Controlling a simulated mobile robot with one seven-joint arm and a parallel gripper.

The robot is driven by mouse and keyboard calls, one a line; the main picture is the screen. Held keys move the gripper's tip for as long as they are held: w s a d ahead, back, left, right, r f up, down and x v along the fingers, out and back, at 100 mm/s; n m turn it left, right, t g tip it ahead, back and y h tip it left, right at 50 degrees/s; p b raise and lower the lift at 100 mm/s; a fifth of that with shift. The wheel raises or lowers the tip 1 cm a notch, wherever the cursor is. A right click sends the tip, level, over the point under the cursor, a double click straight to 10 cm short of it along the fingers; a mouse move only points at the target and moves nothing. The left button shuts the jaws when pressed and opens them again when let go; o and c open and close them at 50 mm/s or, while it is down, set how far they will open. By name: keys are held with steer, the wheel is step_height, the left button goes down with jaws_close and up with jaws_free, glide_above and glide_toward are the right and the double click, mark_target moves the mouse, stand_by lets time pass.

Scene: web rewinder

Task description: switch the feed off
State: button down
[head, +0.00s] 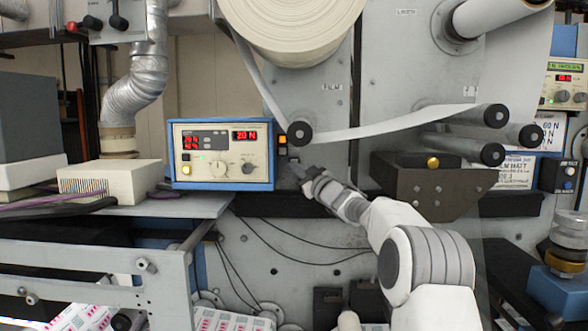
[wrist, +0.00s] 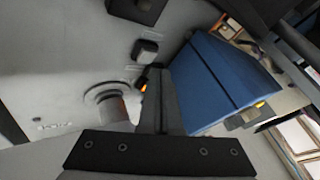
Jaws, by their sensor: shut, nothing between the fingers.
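My gripper (head: 298,168) is shut and empty. The fingers hide part of the panel there. I cannot tell whether the tips touch anything.
A blue-framed control box (head: 221,154) with red displays and knobs stands left of my gripper; its blue side (wrist: 222,82) is close by in the wrist view. A roller (head: 299,133) carries the web above. A dark bracket (head: 432,190) stands to the right.

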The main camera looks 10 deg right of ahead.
steer(key=s+b, duration=0.2)
steer(key=s+a+b, duration=0.1)
steer(key=s+b, duration=0.1)
steer(key=shift+s, duration=0.35)
steer(key=shift+s, duration=0.1)
steer(key=s+d+f+m+g+h, duration=0.1)
steer(key=s+f+m+g+h, duration=0.15)
steer(key=s, duration=0.55)
steer(key=s+d+f+m+g+h, duration=0.1)
steer(key=s+f+m+g+h, duration=0.2)
steer(key=s, duration=0.5)
steer(key=s+d+f+m+g+h, duration=0.1)
steer(key=s+f+m+h, duration=0.15)
steer(key=s+h, duration=0.4)
steer(key=s+a+f+g+y, duration=0.1)
steer(key=s+f+g, duration=0.1)
steer(key=s+f, duration=0.3)
steer(key=s+a+f+m+g+y, duration=0.1)
steer(key=s+f, duration=0.5)
steer(key=s, duration=0.8)
steer(key=s+a+f+m+g+y, duration=0.1)
steer(key=s+f+g, duration=0.3)
steer(key=s, duration=0.6)
step_height(320, 180, down, 2)
steer(key=shift+s+f+y, duration=0.1)
steer(key=shift+s+y, duration=0.15)
steer(key=shift+y, duration=0.05)
